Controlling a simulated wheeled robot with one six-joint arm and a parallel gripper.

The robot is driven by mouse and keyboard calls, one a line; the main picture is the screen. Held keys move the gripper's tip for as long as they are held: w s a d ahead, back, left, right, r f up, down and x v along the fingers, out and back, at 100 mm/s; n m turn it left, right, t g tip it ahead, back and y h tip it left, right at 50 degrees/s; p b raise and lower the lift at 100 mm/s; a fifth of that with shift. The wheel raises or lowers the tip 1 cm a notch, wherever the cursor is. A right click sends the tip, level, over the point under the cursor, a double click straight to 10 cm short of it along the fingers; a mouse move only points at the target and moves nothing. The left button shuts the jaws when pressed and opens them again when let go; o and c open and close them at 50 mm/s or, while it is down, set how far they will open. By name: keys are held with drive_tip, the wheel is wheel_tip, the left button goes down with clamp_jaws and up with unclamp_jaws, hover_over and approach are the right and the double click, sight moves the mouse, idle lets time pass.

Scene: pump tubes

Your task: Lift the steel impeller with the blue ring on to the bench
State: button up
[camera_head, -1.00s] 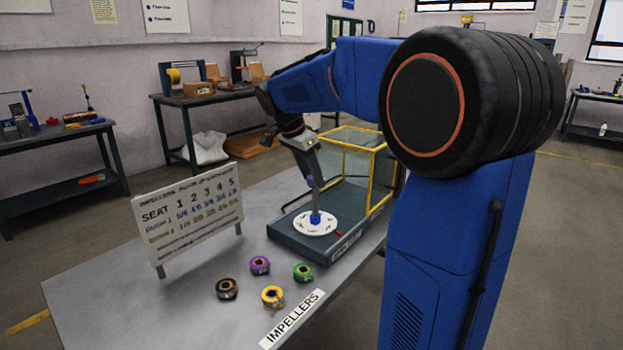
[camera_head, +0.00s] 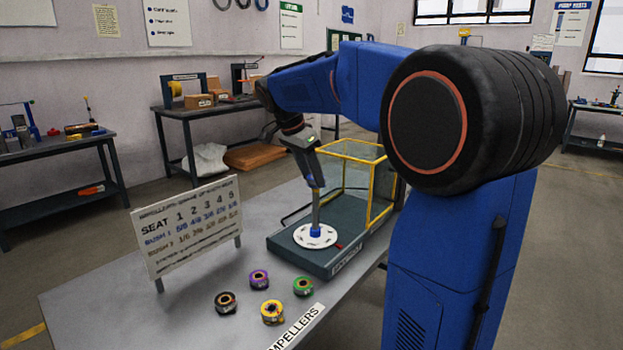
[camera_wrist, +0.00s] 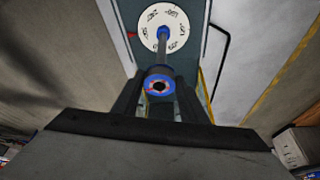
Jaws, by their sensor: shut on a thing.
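My gripper (camera_wrist: 158,97) is shut on the steel impeller (camera_wrist: 158,74), whose blue ring (camera_wrist: 147,84) faces the camera in the wrist view. In the head view the gripper (camera_head: 312,182) points down above a white round plate (camera_head: 302,240), and a bit of blue shows at its tip. A grey upright rod (camera_head: 316,208) rises from the blue hub (camera_head: 316,232) of the plate. The rod (camera_wrist: 163,52) lines up behind the impeller in the wrist view. I cannot tell whether its top is inside the impeller. The bench (camera_head: 100,300) is grey.
The plate is on a dark green base (camera_head: 290,255) beside a yellow-framed clear guard (camera_head: 371,185). Black (camera_head: 226,309), purple (camera_head: 258,286), yellow (camera_head: 265,318) and green (camera_head: 298,292) ringed impellers stand in front. A seat sign (camera_head: 190,255) stands left. Bare bench lies between sign and base.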

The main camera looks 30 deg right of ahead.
sight(312, 178)
drive_tip(key=shift+r, duration=1.85)
